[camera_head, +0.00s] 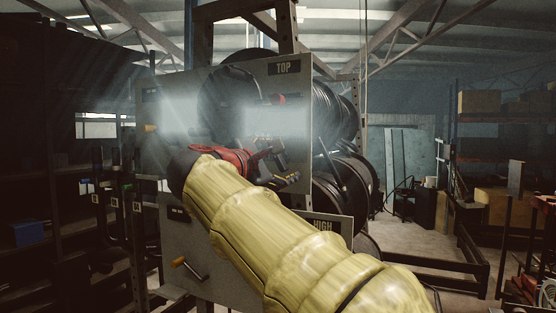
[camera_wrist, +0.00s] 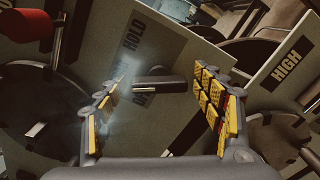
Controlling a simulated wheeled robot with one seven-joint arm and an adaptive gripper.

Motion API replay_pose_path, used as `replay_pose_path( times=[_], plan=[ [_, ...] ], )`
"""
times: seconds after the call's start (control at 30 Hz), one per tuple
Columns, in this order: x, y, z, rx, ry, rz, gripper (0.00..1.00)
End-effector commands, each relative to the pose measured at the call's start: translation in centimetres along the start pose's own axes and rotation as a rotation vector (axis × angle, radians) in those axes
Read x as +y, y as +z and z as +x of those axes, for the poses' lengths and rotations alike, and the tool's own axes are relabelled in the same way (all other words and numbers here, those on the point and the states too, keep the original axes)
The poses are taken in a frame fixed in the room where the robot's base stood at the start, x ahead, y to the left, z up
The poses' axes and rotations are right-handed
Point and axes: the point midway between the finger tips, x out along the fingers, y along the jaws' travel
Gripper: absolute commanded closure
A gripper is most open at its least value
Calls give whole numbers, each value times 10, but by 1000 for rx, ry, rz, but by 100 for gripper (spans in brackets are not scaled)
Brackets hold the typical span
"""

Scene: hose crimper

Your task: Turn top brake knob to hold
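In the wrist view, the dark bar-shaped brake knob (camera_wrist: 160,85) stands on a grey panel (camera_wrist: 165,55) that bears a HOLD label (camera_wrist: 135,35). A second label beside the knob is partly covered by it. My gripper (camera_wrist: 163,79) is open, with one yellow-padded finger on each side of the knob. I see a gap on both sides and cannot tell how far the fingertips are from the panel. In the head view, my gripper (camera_head: 283,168) is in front of the panel under the TOP sign (camera_head: 285,68), and the knob is hidden there.
A red cylinder (camera_wrist: 32,22) is at the upper left of the wrist view. A lower plate marked HIGH (camera_wrist: 285,68) stands to the right. Dark hose reels (camera_head: 340,185) lie behind the panel.

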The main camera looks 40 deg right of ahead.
Motion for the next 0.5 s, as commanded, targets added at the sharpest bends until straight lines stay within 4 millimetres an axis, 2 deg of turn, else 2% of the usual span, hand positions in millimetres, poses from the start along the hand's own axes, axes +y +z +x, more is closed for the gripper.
replay_pose_path(
  times=[0.5],
  plan=[
    [0, 0, 0, 0, 0, 0, 61]
  ],
)
